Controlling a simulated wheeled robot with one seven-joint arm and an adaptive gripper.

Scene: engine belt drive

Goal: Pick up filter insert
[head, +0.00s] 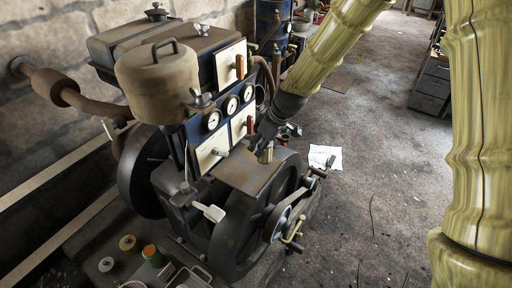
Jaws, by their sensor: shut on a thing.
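My gripper (266,146) is dark and reaches down from the upper right, over the top of the brown engine block (247,170). It is shut on a small pale tan piece (265,154) that shows at its fingertips. This piece looks like the filter insert, but it is small and mostly hidden by the fingers. I cannot tell whether it touches the block below or hangs just above it.
The engine has a brown canister (157,80) with a handle, round gauges (231,105) and a large flywheel (240,235). Small round parts (152,254) sit at the lower left. A white paper (325,157) lies on the floor. The floor at right is mostly open.

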